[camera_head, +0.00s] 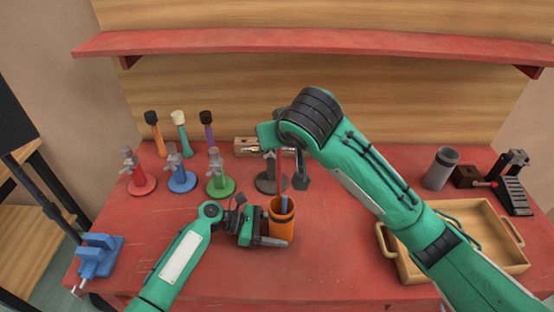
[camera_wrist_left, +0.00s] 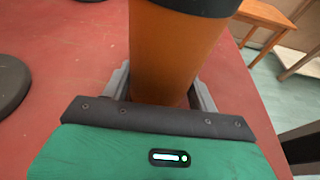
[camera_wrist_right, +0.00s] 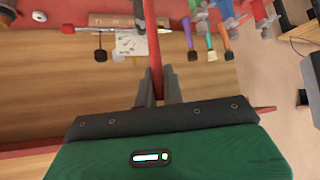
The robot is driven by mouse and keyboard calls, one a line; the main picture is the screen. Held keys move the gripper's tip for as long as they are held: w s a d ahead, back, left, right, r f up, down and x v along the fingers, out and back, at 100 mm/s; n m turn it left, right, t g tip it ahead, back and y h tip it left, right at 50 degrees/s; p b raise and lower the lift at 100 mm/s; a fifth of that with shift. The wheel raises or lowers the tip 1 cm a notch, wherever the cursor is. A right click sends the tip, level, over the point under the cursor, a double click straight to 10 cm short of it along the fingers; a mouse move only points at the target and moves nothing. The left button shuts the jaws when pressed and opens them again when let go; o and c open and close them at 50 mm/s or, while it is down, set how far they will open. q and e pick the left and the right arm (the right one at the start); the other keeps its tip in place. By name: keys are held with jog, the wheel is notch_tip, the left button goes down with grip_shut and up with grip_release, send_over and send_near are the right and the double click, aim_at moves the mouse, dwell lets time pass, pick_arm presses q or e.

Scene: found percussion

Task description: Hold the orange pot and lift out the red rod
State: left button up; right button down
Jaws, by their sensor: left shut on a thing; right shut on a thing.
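The orange pot (camera_head: 281,224) stands upright on the red table near the front middle. My left gripper (camera_head: 266,233) is shut on it from the left side; in the left wrist view the orange wall (camera_wrist_left: 172,55) sits between both fingers. A blue rod (camera_head: 284,204) stands in the pot. The red rod (camera_head: 279,172) hangs above the pot, held by my right gripper, which my arm largely hides in the head view. In the right wrist view the right gripper (camera_wrist_right: 158,90) is shut on the red rod (camera_wrist_right: 151,40). I cannot tell whether its lower end is clear of the rim.
Red, blue and green stands (camera_head: 217,184) and upright sticks (camera_head: 181,135) are at the back left. A blue clamp (camera_head: 97,254) is at the left edge. A wooden tray (camera_head: 483,212) lies at the right, beside a grey cup (camera_head: 440,168). A red shelf (camera_head: 310,41) runs above.

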pick_arm(q)
jog(key=o, duration=0.8)
jog(key=shift+o, duration=0.2)
pick_arm(e)
notch_tip(320, 180, up, 2)
jog(key=shift+r, duration=0.1)
